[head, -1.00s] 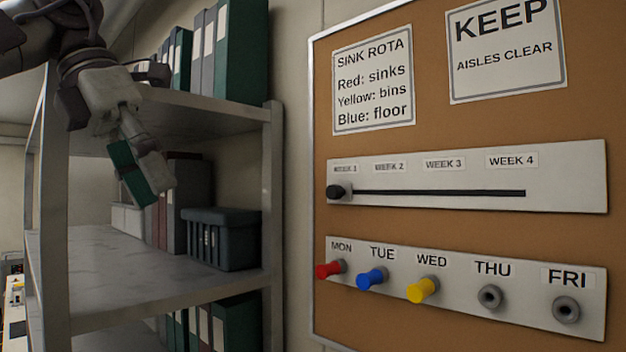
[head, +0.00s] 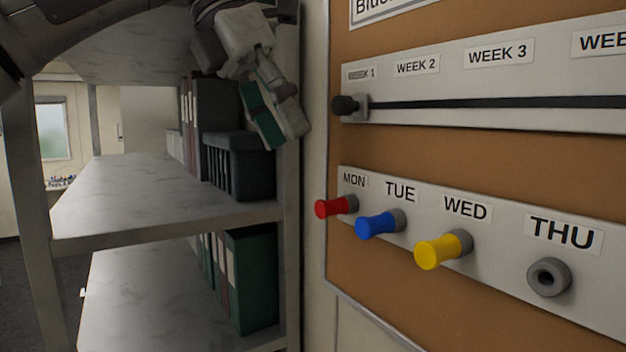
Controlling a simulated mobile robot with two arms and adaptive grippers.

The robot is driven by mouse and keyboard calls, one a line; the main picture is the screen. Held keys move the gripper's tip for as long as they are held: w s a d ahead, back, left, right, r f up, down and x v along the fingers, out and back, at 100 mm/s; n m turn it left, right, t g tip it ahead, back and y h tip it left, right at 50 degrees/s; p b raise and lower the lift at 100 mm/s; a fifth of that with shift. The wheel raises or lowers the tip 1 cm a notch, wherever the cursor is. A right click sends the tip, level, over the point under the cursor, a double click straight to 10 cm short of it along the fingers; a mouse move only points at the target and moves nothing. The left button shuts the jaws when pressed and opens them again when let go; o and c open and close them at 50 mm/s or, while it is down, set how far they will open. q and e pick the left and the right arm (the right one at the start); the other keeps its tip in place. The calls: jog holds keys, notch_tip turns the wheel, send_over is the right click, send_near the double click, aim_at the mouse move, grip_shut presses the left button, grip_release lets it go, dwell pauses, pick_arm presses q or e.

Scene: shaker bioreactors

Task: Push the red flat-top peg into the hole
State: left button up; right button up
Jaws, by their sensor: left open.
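The red flat-top peg (head: 333,207) sticks out of a grey collar under the MON label, at the left end of the lower white strip (head: 510,262). A good length of its red body shows in front of the collar. The hole behind it is hidden by the peg. My left gripper (head: 279,137) is open and empty, pointing downward, above and to the left of the red peg and apart from it. It shows in front of the shelf's right post. My right gripper is not in view.
A blue peg (head: 376,225) and a yellow peg (head: 441,249) sit right of the red one, then an empty THU collar (head: 549,278). A slider with a black knob (head: 345,105) is above. The metal shelf (head: 150,205) with binders stands left of the board.

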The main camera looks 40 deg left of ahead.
aim_at(323, 201)
pick_arm(q)
jog(key=x, duration=0.2)
jog(key=w+x, duration=0.1)
jog(key=x, duration=0.2)
jog(key=p+x, duration=0.1)
jog(key=x, duration=0.2)
jog(key=shift+w+d, duration=0.2)
jog(key=shift+w, duration=0.1)
jog(key=shift+d+f, duration=0.1)
jog(key=shift+f, duration=0.15)
jog(key=shift+s+f, duration=0.15)
jog(key=shift+f, duration=0.15)
jog(key=shift+d, duration=0.15)
jog(key=shift+c, duration=0.2)
jog(key=c, duration=0.5)
grip_shut()
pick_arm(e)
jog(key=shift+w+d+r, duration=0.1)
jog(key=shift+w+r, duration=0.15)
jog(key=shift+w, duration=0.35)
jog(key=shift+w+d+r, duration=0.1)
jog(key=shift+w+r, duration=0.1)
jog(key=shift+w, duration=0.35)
